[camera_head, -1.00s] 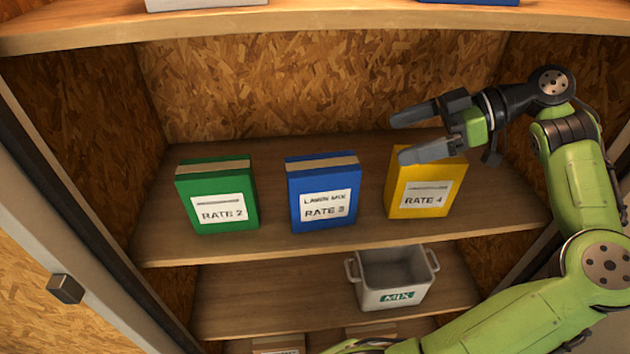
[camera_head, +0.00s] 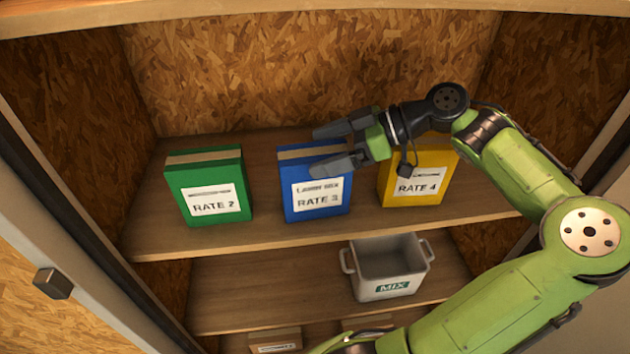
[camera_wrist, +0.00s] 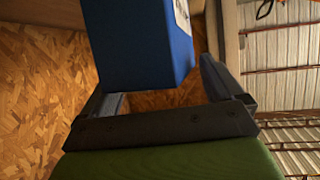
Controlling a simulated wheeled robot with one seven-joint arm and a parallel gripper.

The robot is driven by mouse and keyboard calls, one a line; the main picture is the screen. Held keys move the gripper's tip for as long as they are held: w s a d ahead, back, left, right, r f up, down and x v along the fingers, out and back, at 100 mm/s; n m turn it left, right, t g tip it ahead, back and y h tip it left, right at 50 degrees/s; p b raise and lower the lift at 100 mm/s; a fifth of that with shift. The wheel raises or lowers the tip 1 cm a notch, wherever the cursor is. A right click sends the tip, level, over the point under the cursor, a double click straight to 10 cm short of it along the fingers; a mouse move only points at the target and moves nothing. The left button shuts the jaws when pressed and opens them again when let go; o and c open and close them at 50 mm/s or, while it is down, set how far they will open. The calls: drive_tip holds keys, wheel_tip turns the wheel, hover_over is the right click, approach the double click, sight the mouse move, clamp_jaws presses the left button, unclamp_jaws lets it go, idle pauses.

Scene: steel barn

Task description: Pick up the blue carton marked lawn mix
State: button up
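The blue carton (camera_head: 316,203) stands upright on the middle shelf, between a green and a yellow carton. Its white label reads RATE 3, with a smaller line above that looks like lawn mix. My gripper (camera_head: 325,150) is open, its two fingers pointing left at the top of the blue carton and hiding part of its upper edge. In the wrist view, the blue carton (camera_wrist: 145,45) lies ahead, between the lines of the two open fingers (camera_wrist: 160,95). I cannot tell whether either finger touches it.
The green carton (camera_head: 208,188) marked RATE 2 stands left; the yellow carton (camera_head: 412,190) marked RATE 4 stands right, close under my wrist. A grey MIX bin (camera_head: 385,275) sits on the shelf below. An upper shelf edge (camera_head: 250,12) runs overhead.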

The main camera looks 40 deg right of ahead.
clamp_jaws()
idle(0.3)
